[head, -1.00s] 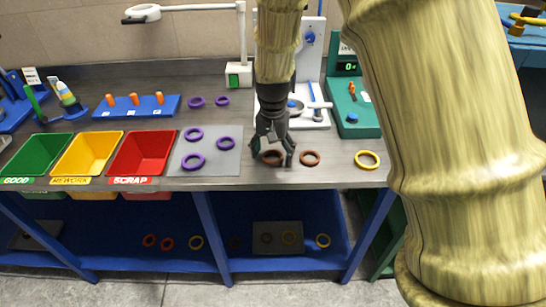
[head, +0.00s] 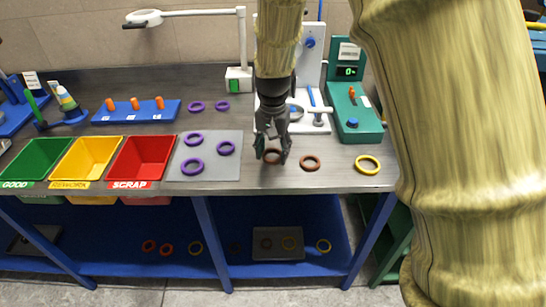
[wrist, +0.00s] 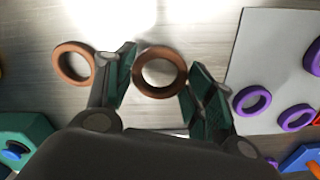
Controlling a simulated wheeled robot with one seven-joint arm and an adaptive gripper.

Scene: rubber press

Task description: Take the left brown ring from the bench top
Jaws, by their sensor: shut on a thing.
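The left brown ring (head: 272,156) lies at the front of the bench top, between the fingers of my gripper (head: 272,155). In the wrist view, the same brown ring (wrist: 160,72) shows whole, with a green-padded finger of my gripper (wrist: 160,80) against each side of it. My gripper is shut on this ring, and the ring looks to be at bench level. The other brown ring (head: 309,163) lies apart, just to the right. It shows at the left in the wrist view (wrist: 73,63).
A grey mat (head: 230,171) with purple rings (head: 193,166) lies left of my gripper, beside a red bin (head: 141,157). A yellow ring (head: 367,165) lies at the right. A white press (head: 308,118) and a green device (head: 355,121) stand behind. The bench front edge (head: 300,189) is close.

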